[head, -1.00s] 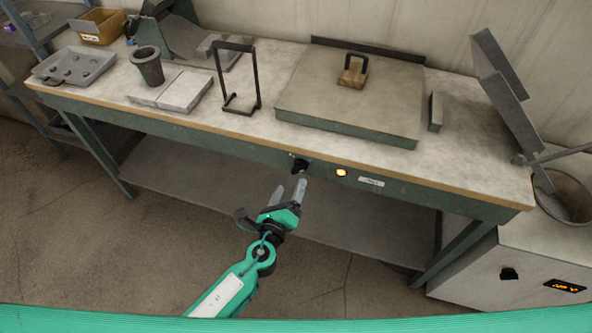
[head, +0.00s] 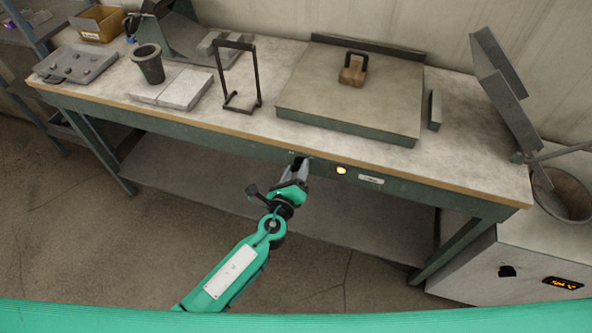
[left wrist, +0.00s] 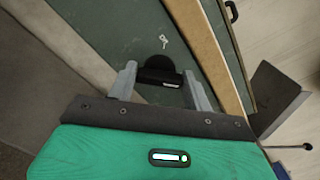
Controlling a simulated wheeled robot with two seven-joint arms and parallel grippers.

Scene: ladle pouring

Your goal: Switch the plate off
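The plate (head: 310,88) is a wide grey-topped slab with green sides on the bench. A black knob (head: 298,159) sits on the green front panel under it, and a lamp (head: 341,170) right of the knob glows orange-yellow. My left gripper (head: 297,168) is at the knob and hides part of it. In the left wrist view, the knob (left wrist: 157,68) lies between the two fingers of my left gripper (left wrist: 160,71), which are open with a small gap on each side. My right gripper is not in view.
A wooden block with a black handle (head: 353,75) stands on the plate. A black wire frame (head: 238,78), a dark cup (head: 149,65) and a tray with round hollows (head: 75,63) stand left on the bench. A grey unit with an orange display (head: 562,283) stands at right.

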